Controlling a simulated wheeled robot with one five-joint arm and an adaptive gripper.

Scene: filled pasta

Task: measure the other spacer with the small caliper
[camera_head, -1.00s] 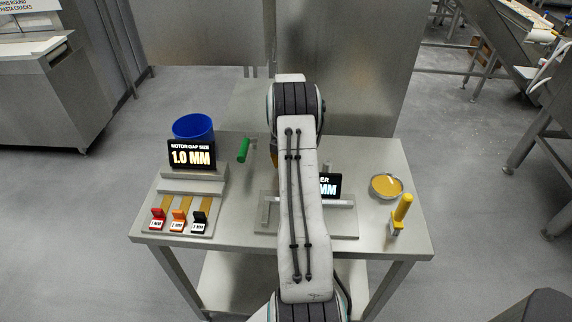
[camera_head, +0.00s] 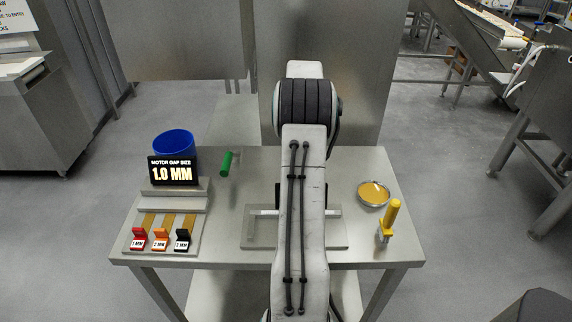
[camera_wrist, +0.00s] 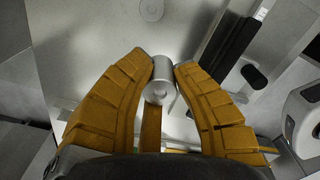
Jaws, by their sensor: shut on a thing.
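My gripper (camera_wrist: 164,80) is shut on a grey metal cylinder, the spacer (camera_wrist: 163,72), held between its two golden fingers in the wrist view. A pale grey round piece (camera_wrist: 151,10) with a small centre mark lies ahead of it; I cannot tell whether it is another spacer. The small caliper stand (camera_head: 335,238) is on the table in the head view, mostly behind my arm, and its reading is hidden. A dark bar and rounded black knob (camera_wrist: 253,77) show right of my gripper in the wrist view, apart from the spacer.
At left on the table (camera_head: 225,255) stand a blue bin (camera_head: 174,142), a 1.0 MM sign (camera_head: 172,171) and red, orange and black labelled tabs (camera_head: 160,240). A green handle (camera_head: 226,163) lies nearby. At right are a yellow-filled dish (camera_head: 374,193) and a yellow-handled tool (camera_head: 391,217).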

